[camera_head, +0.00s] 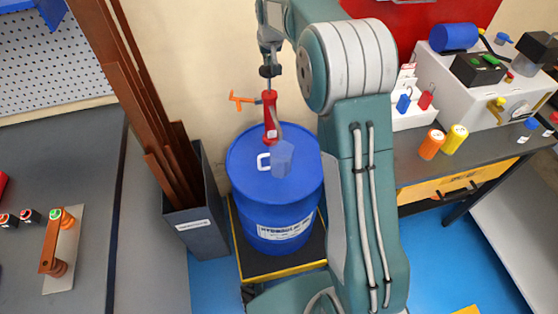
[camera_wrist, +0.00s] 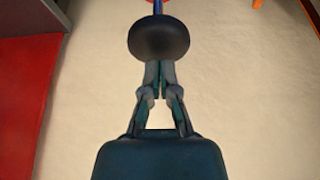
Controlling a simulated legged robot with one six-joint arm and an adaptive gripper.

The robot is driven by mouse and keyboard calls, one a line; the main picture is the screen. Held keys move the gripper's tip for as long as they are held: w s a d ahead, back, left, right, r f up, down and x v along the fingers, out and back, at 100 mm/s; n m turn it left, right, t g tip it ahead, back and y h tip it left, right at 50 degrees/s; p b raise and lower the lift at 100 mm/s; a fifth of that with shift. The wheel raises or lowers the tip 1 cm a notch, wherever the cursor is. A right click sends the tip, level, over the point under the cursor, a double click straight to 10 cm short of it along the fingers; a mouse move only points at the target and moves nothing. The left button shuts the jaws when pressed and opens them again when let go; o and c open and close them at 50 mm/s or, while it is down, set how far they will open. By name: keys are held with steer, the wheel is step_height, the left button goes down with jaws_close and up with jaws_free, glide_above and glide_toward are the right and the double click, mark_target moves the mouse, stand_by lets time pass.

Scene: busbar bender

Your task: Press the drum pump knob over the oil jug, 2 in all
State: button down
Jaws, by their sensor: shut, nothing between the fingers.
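A blue drum (camera_head: 240,165) stands beside the wall. A red drum pump (camera_head: 270,120) rises from its top, with an orange spout (camera_head: 240,99) pointing left. The black pump knob (camera_head: 270,71) sits atop a thin rod above the pump. In the wrist view the knob (camera_wrist: 158,38) is a dark round shape just beyond my fingertips. My gripper (camera_wrist: 160,66) is shut and empty, its tips overlapping the knob's near edge; I cannot tell whether they touch it.
A dark bin (camera_head: 205,225) with tall copper bars (camera_head: 140,115) stands left of the drum. A grey workbench (camera_head: 70,165) is further left. On the right, a bench holds an orange cylinder (camera_head: 431,145), a yellow cylinder (camera_head: 454,139) and a white machine (camera_head: 485,90). My arm covers the middle right.

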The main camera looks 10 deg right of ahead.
mark_target(269, 70)
steer(key=shift+f, duration=3.1)
steer(key=shift+r, duration=3.95)
steer(key=shift+f, duration=0.15)
